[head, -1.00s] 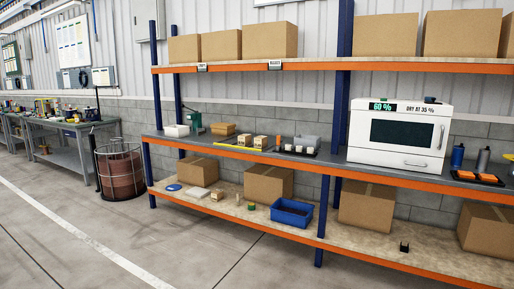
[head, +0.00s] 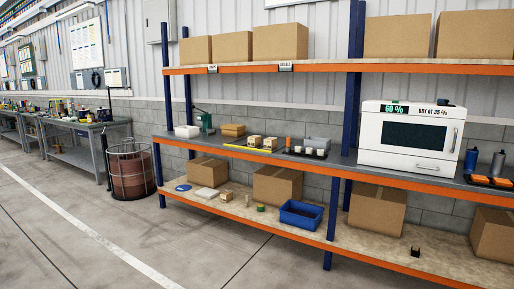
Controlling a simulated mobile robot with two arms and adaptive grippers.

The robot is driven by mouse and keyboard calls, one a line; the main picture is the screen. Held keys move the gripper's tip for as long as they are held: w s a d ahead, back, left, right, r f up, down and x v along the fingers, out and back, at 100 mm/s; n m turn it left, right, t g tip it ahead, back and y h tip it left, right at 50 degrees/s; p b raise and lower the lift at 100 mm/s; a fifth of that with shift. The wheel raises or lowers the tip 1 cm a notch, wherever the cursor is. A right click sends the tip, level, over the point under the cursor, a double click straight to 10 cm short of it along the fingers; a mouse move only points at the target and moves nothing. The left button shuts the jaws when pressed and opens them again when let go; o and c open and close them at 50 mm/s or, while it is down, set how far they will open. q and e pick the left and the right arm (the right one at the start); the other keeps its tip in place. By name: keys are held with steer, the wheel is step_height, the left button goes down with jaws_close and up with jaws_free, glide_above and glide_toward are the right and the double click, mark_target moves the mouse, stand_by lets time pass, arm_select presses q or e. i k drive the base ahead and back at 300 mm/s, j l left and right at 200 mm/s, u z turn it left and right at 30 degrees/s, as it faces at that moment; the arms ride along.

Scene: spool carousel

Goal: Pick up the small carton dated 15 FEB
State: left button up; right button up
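Small cartons stand on the middle shelf of the rack in the head view. One small carton (head: 254,141) stands left of another small carton (head: 270,143), beside a yellow strip. A third small box (head: 226,196) sits on the lower shelf, left of the blue bin. The dates on them are too small to read, so I cannot tell which is dated 15 FEB. Neither of my grippers is in view.
A blue bin (head: 301,214) and large cartons stand on the lower shelf. A wire basket (head: 130,172) stands on the floor at left. The floor in front (head: 150,240) is clear.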

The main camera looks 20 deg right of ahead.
mark_target(255, 140)
steer(key=i+z, duration=0.3)
steer(key=i, duration=2.55)
